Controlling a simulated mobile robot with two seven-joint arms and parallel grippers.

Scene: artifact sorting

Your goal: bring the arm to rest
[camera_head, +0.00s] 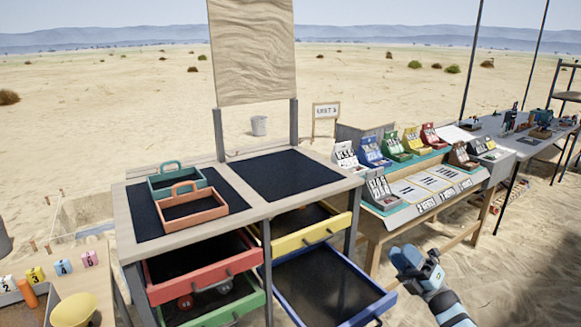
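My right gripper (410,262) is blue and black. It hangs in the air at the lower right, on an arm that comes in from the bottom edge. It is to the right of the open blue drawer (378,306) and in front of the display table. I see nothing held in it, but its fingers are too small and angled to tell open from shut. My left gripper is not in view.
A wooden workbench (262,211) has red (205,280), green, yellow (311,235) and blue drawers pulled out. Teal (161,182) and orange (196,214) carriers stand on it. A table with coloured cases (372,153) is at right. Open sand lies right of my gripper.

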